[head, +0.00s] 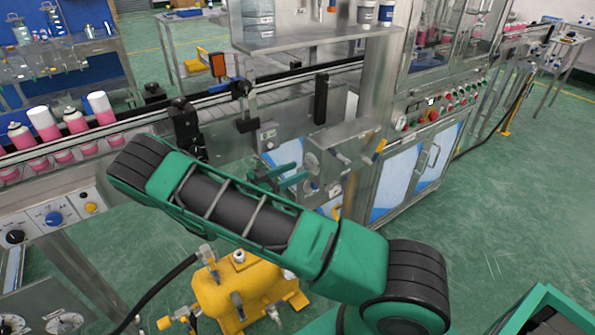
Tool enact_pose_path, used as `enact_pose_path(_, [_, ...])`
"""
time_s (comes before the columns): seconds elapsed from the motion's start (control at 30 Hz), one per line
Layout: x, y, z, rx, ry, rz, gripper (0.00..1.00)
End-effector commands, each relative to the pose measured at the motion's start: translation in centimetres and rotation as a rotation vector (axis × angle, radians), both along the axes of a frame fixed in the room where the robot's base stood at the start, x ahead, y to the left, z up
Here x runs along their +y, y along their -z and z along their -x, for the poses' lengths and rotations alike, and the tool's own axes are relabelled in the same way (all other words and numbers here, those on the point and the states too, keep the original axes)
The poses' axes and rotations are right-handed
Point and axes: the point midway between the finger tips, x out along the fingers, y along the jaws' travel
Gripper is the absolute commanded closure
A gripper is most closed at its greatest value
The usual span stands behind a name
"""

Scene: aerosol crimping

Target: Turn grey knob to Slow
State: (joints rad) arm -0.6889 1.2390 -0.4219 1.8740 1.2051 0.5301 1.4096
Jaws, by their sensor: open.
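My green arm crosses the middle of the head view and hides part of the machine front behind it. My gripper (299,174) shows small beyond the arm, as two green fingers that stand apart, with nothing seen between them. It is in front of the steel machine panel. A small round grey knob (311,160) shows on that panel, close to the fingertips. I cannot tell whether they touch it. Its markings, including any Slow label, are too small to read.
A conveyor with several pink and white cans (44,124) runs along the left. A control box there has a black, a blue (53,218) and a yellow knob. A yellow pump (240,290) stands below my arm. A steel cabinet (405,180) is at right, with free green floor beside it.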

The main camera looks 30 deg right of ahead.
Motion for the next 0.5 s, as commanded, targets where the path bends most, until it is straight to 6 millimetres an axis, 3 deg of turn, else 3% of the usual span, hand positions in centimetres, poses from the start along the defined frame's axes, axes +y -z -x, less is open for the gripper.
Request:
enact_pose_path(0.2, [-2.3,0.0,-0.1,0.000,0.001,0.000,0.54])
enact_pose_path(0.5, [-2.8,0.0,-0.1,0.000,0.000,-0.001,0.54])
